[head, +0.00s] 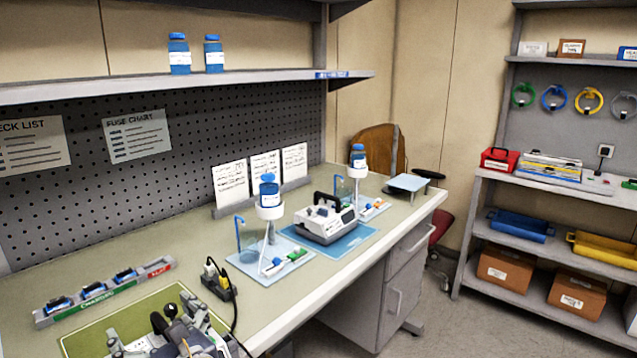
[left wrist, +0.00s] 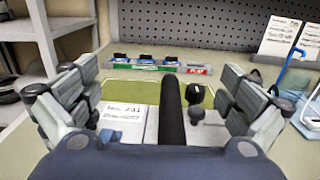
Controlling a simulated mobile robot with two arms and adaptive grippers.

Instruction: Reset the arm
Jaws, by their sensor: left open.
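My left gripper (head: 155,325) is at the bottom left of the head view, over the green mat (head: 78,345) on the bench. In the left wrist view my left gripper (left wrist: 160,92) has its two fingers spread wide apart, with nothing clamped between them. A white pump with a label (left wrist: 124,121) and a black handle (left wrist: 171,115) lies between and below the fingers on the mat. I cannot tell whether the fingers touch it. In the head view the gripper mostly hides this pump. My right gripper is not in view.
A charger strip (head: 105,292) with several small dark units lies behind the mat. A black power strip (head: 217,283) with a cord stands to its right. Farther along are bottle stands (head: 270,214) and another white pump (head: 325,219) on a blue mat (head: 363,233).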

